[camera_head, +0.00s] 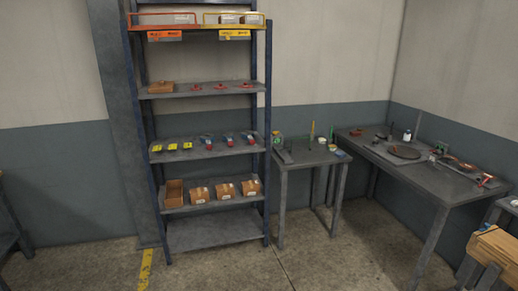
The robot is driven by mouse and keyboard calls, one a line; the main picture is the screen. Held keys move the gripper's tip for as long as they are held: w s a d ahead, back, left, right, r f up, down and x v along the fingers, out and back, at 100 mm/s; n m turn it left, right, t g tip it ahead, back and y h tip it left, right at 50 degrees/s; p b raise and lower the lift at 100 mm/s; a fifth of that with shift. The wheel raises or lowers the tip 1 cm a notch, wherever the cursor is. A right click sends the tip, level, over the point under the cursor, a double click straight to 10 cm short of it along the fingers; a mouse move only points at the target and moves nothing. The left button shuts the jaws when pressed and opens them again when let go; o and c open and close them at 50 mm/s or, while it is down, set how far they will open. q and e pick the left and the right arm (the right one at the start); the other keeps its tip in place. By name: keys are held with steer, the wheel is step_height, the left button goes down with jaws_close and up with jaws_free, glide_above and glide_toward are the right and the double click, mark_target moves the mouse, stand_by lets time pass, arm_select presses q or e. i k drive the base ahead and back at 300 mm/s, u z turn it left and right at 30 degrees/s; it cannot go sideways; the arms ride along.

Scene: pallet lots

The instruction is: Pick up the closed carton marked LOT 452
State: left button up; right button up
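Several brown cartons stand on a low shelf (233,201) of the blue-posted rack. The leftmost carton (175,193) looks open at the top. To its right are three that look closed with white labels: a left one (199,195), a middle one (225,191) and a right one (251,187). The label print is too small to read, so I cannot tell which is LOT 452. More boxes (228,18) with white labels sit on the top shelf, also unreadable. Neither of my grippers shows in the head view.
The rack's middle shelves hold red parts (221,86) and yellow items (172,147). A small table (300,157) and a long workbench (433,175) stand to the right. A wooden-topped piece (497,248) is at the lower right. The floor (220,268) before the rack is clear.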

mark_target(251, 188)
steer(key=u, duration=0.1)
steer(key=i, duration=2)
steer(key=u, duration=0.3)
steer(key=i, duration=1.75)
steer(key=u, duration=0.2)
